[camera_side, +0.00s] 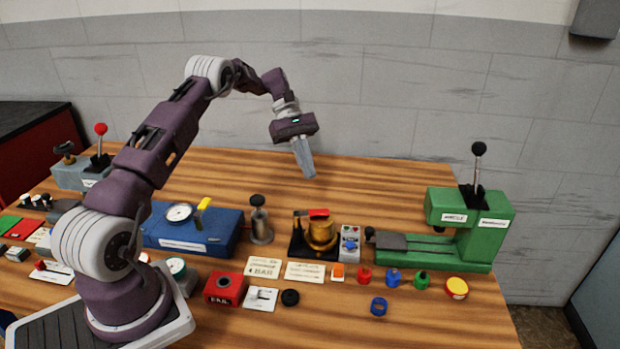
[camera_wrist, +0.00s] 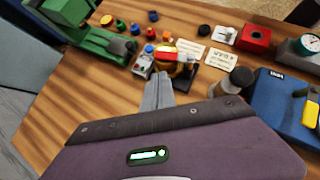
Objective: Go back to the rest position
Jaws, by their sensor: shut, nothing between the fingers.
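My gripper (camera_side: 304,160) is raised above the back part of the wooden table, with its fingers pointing down and slightly right. The fingers are together and hold nothing. In the wrist view the shut fingers (camera_wrist: 158,90) show as a grey wedge at the middle, above the table. No object touches the gripper in either view. The brass furnace (camera_side: 321,232) with a red part on top stands on a black base, below and in front of the gripper in the side view. It also shows just beyond the fingertips in the wrist view (camera_wrist: 184,66).
A green press (camera_side: 470,228) with a black-knobbed lever stands at the right. A blue unit (camera_side: 195,232) with a gauge and yellow handle stands left of a metal cylinder (camera_side: 261,222). Small coloured caps, label cards and a red box (camera_side: 224,289) lie in front. The back table is clear.

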